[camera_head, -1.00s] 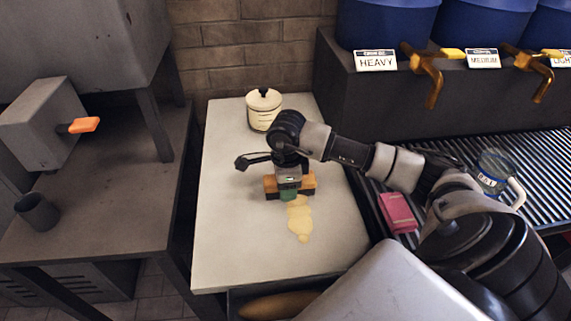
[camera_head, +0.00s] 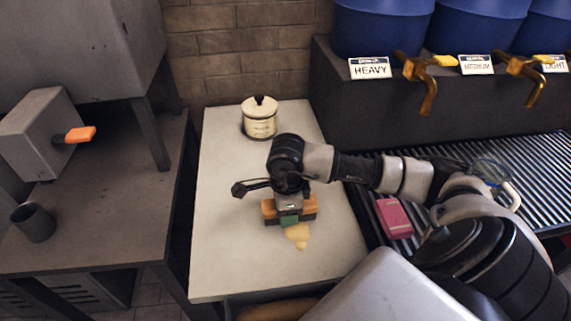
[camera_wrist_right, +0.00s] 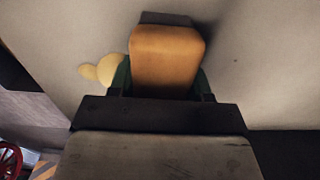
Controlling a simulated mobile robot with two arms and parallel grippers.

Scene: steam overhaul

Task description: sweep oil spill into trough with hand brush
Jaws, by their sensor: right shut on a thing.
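The hand brush (camera_head: 270,211), with an orange-brown block and dark bristles, is on the pale tabletop. My right gripper (camera_head: 290,212) is shut on it from above, its green fingers on either side of the block. The brush also shows between the fingers in the right wrist view (camera_wrist_right: 166,55). The yellow oil spill (camera_head: 298,236) lies just in front of the brush; part of it may be hidden beneath. It also shows beside the left finger in the wrist view (camera_wrist_right: 104,70). A dark trough (camera_head: 236,303) runs below the table's front edge, partly covered by my body. My left gripper is not in view.
A cream lidded pot (camera_head: 259,122) stands at the back of the pale table (camera_head: 225,240). A pink block (camera_head: 394,218) and a glass jug (camera_head: 490,172) are on the ribbed rack at right. A dark cup (camera_head: 33,221) stands on the left bench. The table's left side is clear.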

